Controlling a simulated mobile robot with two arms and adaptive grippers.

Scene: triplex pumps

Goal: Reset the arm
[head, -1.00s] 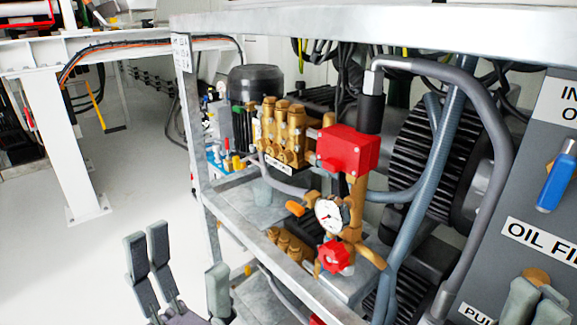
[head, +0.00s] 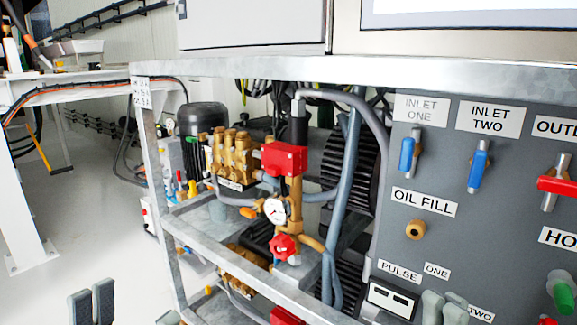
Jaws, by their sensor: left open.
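My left gripper (head: 130,311) is at the bottom left of the head view. Two grey fingers stand side by side, and the tip of another shows apart to their right. It is open, with nothing seen between the fingers, over the pale floor left of the pump frame (head: 150,190). My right gripper (head: 444,309) shows only as pale grey fingertips at the bottom edge, in front of the grey control panel (head: 350,225). They cover part of the panel near the PULSE label. Its opening and the rest of both arms are out of view.
The frame holds a brass pump (head: 232,158), a red block (head: 284,159), a pressure gauge (head: 275,211) and a red knob (head: 284,247). The panel carries blue valve handles (head: 408,155) and a red handle (head: 557,186). Floor at left (head: 90,235) is clear.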

